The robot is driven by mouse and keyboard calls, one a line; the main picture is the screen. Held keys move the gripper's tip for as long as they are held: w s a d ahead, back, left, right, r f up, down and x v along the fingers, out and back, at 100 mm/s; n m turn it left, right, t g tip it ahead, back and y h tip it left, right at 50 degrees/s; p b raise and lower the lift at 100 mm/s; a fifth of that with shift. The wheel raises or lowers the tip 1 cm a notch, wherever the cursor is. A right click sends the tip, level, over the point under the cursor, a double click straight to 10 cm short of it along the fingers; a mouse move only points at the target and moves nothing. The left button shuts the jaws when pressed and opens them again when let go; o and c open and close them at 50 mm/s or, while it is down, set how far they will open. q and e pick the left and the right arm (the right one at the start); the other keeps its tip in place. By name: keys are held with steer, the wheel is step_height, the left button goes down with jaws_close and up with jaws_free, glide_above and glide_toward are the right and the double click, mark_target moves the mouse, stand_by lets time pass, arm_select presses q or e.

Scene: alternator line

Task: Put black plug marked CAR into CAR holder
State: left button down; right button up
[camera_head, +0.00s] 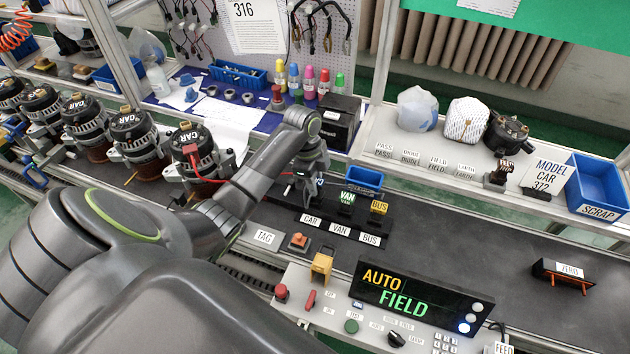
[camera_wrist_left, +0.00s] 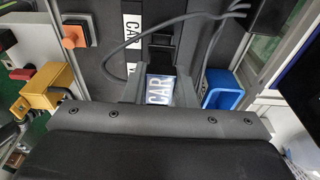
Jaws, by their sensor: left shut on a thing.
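My left gripper (camera_head: 312,186) points down over the left end of the black holder block (camera_head: 388,231). It is shut on the black plug marked CAR, whose white CAR label shows between the fingers in the left wrist view (camera_wrist_left: 158,90). The CAR holder's label (camera_head: 310,220) is on the block just in front of the gripper; it also shows in the left wrist view (camera_wrist_left: 132,28). The gripper hides the CAR holder itself, so I cannot tell whether the plug is in it. My right gripper is not in view.
The VAN plug (camera_head: 347,198) and BUS plug (camera_head: 379,207) stand right of the gripper on the block. A blue bin (camera_head: 364,178) lies behind. The control panel with the AUTO FIELD display (camera_head: 415,297) is in front. The belt at right is mostly clear.

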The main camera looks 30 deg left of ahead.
arm_select(q)
steer(key=shift+p, duration=0.35)
steer(key=shift+f+b, duration=0.75)
steer(key=shift+f, duration=0.6)
steer(key=c, duration=1.1)
jaws_free()
steer(key=shift+r, duration=0.1)
